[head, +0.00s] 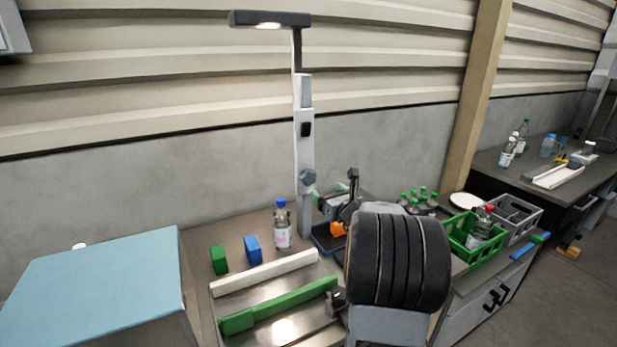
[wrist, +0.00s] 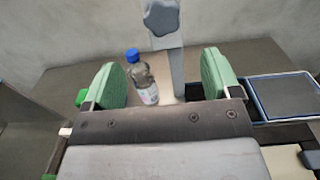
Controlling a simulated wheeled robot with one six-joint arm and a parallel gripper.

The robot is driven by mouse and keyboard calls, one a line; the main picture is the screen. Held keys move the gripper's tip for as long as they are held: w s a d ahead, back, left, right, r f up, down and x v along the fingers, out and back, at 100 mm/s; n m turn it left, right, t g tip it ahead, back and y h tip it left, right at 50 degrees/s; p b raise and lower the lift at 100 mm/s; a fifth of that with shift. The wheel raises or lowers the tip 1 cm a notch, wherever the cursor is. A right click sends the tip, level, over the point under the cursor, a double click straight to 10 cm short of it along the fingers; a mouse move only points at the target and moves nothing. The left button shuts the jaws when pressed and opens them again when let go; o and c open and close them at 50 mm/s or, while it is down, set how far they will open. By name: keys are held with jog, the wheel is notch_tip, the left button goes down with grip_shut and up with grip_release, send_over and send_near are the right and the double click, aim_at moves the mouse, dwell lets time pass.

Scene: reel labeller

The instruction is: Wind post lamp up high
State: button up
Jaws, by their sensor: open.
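The post lamp stands at the back of the bench in the head view. Its dark lamp head (head: 270,20) is lit at the top of an upright grey post (head: 304,140). A grey lobed knob (head: 308,177) sits low on the post; it also shows at the top of the wrist view (wrist: 161,15). My gripper (head: 329,191) is close to the post, just right of and below the knob. In the wrist view its two green-padded fingers (wrist: 162,75) are wide apart and empty. The knob appears beyond the fingertips, apart from them.
A blue-capped bottle (head: 282,225) stands left of the post and shows between the fingers in the wrist view (wrist: 143,82). A blue-rimmed tray (wrist: 284,97) lies right. Green (head: 219,260) and blue (head: 253,249) blocks stand left; a green crate (head: 463,238) stands right.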

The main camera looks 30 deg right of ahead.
aim_at(310, 177)
jog(key=w+p, duration=0.1)
jog(key=w, duration=0.3)
jog(key=w+d+p, duration=0.1)
jog(key=w, duration=0.3)
jog(key=w+d+p, duration=0.1)
jog(key=w, duration=0.4)
jog(key=shift+w+p, duration=0.1)
jog(key=shift+p, duration=0.3)
jog(key=c, duration=0.9)
